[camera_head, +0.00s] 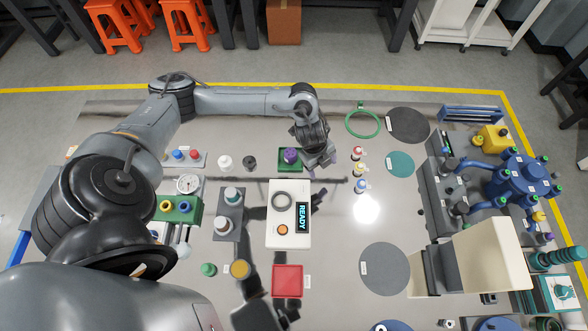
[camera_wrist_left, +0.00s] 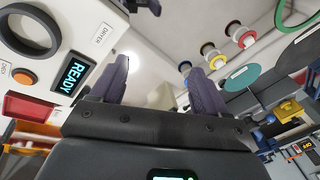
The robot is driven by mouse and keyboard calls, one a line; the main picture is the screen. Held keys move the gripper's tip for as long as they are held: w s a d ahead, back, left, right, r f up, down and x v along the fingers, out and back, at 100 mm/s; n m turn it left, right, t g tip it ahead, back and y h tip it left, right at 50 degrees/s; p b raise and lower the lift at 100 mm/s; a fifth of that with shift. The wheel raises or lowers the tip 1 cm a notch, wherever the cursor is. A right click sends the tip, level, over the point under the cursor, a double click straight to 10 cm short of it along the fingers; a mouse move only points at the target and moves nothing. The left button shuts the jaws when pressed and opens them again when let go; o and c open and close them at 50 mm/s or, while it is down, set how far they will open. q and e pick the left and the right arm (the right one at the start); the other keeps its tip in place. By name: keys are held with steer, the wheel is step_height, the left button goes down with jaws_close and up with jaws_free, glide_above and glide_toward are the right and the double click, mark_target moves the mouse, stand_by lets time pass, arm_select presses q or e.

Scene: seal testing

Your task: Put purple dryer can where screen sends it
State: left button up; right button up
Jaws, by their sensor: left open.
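The purple dryer can (camera_head: 290,156) sits on a small green square tray (camera_head: 283,167) at the upper middle of the table. My left gripper (camera_head: 322,162) is just right of the can, apart from it, with its fingers pointing down. In the left wrist view the left gripper (camera_wrist_left: 160,68) is open, with nothing between its fingers. The white dryer device (camera_head: 276,229) has a grey ring, an orange button and a screen (camera_head: 302,217) reading READY. The screen (camera_wrist_left: 73,77) and a DRYER label (camera_wrist_left: 103,33) also show in the left wrist view.
Three small coloured spools (camera_head: 357,170) stand right of my left gripper. A green ring (camera_head: 362,124), grey round mats (camera_head: 385,269) and a teal mat (camera_head: 400,164) lie further right. A red tray (camera_head: 287,281) lies below the device. Blue machinery (camera_head: 521,177) crowds the right side.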

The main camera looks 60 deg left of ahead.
arm_select(q)
steer(key=s+d+r+n+t+h, duration=0.1)
steer(key=d+n+t, duration=0.1)
steer(key=d, duration=0.9)
steer(key=s+d+r+n+t+h, duration=0.1)
steer(key=s+d+n+t, duration=0.15)
steer(key=d, duration=0.85)
steer(key=s+a+r+n+g+y, duration=0.1)
steer(key=s+a+n, duration=0.3)
steer(key=s, duration=0.3)
steer(key=s+a+r+n+g+y, duration=0.1)
steer(key=s+a+n+g+y, duration=0.1)
steer(key=s+a+n, duration=0.3)
steer(key=shift+s+n, duration=0.9)
steer(key=shift+n, duration=0.05)
steer(key=shift+g, duration=0.25)
